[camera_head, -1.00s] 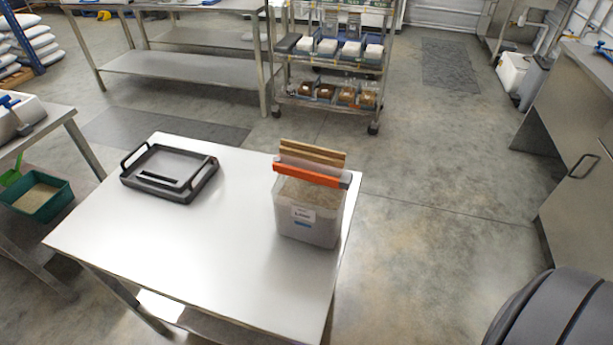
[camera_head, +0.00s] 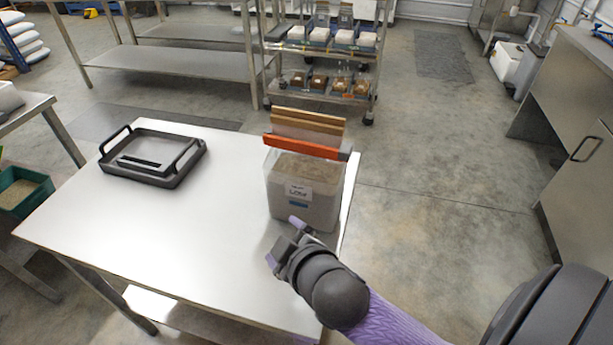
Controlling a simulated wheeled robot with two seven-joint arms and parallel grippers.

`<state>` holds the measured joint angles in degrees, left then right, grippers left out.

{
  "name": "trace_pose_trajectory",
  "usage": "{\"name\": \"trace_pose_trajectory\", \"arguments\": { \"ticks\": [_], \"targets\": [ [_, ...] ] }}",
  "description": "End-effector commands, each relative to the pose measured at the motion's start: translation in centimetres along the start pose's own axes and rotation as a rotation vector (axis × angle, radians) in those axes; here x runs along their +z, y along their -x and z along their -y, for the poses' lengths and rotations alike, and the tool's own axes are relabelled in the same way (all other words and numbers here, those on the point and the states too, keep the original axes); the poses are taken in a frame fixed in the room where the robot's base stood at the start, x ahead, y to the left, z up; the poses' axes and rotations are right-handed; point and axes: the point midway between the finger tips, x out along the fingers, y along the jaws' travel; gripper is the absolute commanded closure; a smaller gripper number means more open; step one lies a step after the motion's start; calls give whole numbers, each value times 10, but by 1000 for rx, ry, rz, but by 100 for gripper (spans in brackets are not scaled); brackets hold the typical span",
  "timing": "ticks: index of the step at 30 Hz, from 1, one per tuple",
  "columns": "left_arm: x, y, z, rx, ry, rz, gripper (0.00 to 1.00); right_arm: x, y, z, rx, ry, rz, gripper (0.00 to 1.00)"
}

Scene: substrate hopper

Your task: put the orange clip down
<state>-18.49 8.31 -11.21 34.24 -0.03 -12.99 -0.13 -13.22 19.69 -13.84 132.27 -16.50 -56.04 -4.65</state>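The orange clip (camera_head: 302,147) is a long bar lying across the upper edge of a clear bin (camera_head: 304,208) of brownish substrate with a white label. A wooden-topped piece (camera_head: 308,121) stands up just behind the clip. My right gripper (camera_head: 284,238) is in front of the bin, low over the table's right side, apart from the clip. Its purple-tipped fingers are spread and nothing shows between them. My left gripper is not in view.
The steel table (camera_head: 150,235) is clear in its middle and front. A black tray with handles (camera_head: 152,158) lies at its back left. A wheeled rack (camera_head: 325,70) stands behind. Floor is open on the right.

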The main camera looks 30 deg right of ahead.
Motion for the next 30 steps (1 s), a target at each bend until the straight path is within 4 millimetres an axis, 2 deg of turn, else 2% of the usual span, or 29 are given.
{"name": "trace_pose_trajectory", "arguments": {
  "ticks": [1, 2, 3, 5, 6, 8, 9, 10, 11, 12, 13, 14, 15, 17, 18, 19, 21, 23, 26, 30],
  "targets": [
    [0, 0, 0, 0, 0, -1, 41, -28, -8, -18, 73, 98, -130, 9],
    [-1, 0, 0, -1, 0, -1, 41, -48, -12, -28, 120, 169, -221, 9],
    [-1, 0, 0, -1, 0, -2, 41, -77, -13, -42, 191, 281, -352, 9],
    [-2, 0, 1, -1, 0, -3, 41, -122, -9, -58, 299, 486, -567, 9],
    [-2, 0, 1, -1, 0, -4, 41, -151, -2, -64, 372, 654, -718, 9],
    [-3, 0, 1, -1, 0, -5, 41, -189, 13, -67, 471, 963, -949, 9],
    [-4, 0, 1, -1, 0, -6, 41, -203, 21, -65, 517, 1209, -1090, 9],
    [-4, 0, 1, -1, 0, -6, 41, -208, 24, -64, 534, 1411, -1182, 9],
    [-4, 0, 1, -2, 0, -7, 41, -205, 24, -64, 527, 1623, -1254, 9],
    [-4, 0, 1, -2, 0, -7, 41, -194, 20, -72, 478, 1905, -1314, 9],
    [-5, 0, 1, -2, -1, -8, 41, -180, 16, -83, 409, 2109, -1330, 9],
    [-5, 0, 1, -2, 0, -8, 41, -162, 11, -100, 314, 2296, -1321, 9],
    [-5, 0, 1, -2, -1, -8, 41, -137, 7, -128, 152, 2508, -1277, 9],
    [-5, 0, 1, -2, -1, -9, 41, -100, 11, -174, -117, 2718, -1174, 9],
    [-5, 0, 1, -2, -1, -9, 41, -81, 17, -198, -267, 2787, -1114, 9],
    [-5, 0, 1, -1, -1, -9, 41, -70, 22, -213, -360, 2816, -1074, 9],
    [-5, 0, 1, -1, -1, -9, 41, -51, 33, -237, -517, 2845, -1007, 9],
    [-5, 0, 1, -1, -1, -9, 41, -41, 40, -248, -597, 2850, -974, 9],
    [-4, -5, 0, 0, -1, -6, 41, -31, 38, -249, -648, 2848, -960, 9],
    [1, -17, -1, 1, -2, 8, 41, -20, 18, -231, -648, 2848, -967, 9]
  ]
}}
